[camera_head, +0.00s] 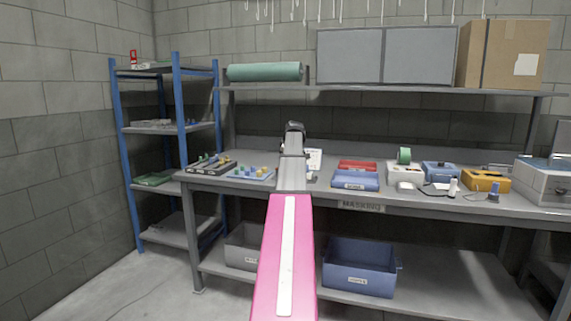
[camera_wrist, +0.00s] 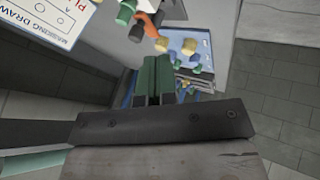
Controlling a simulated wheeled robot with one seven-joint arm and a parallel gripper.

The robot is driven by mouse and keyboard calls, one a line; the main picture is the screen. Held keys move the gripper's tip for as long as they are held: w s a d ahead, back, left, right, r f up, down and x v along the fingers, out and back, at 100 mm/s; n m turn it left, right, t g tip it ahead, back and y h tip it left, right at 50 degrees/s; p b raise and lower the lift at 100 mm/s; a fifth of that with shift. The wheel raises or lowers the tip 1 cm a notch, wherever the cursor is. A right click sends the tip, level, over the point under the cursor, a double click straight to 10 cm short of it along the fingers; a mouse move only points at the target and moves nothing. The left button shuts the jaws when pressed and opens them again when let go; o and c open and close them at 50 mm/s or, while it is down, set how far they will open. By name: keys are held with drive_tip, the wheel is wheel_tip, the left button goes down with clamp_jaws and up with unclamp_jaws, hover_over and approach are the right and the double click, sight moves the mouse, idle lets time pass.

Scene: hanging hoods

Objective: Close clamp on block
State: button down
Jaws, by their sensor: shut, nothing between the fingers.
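My gripper (camera_wrist: 157,75) shows in the wrist view as two dark green fingers pressed together with nothing between them. In the head view its dark end (camera_head: 294,128) is over the workbench. In the wrist view, a small orange piece with a dark end (camera_wrist: 147,27) lies beyond the fingertips, apart from them; it may be the clamp, but I cannot tell its state. A pale shape beside it runs off the top edge, and I cannot tell whether it is the block. In the head view my arm covers this spot.
A blue tray (camera_head: 250,174) with yellow and blue plugs is left of my arm; it also shows in the wrist view (camera_wrist: 204,40). A drawing sheet (camera_wrist: 45,18) lies nearby. Red (camera_head: 357,165) and blue (camera_head: 355,181) bins stand on the bench (camera_head: 425,203) to the right.

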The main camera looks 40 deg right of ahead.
drive_tip(key=shift+d+v, duration=0.2)
drive_tip(key=shift+v, duration=1.45)
drive_tip(key=shift+s, duration=0.1)
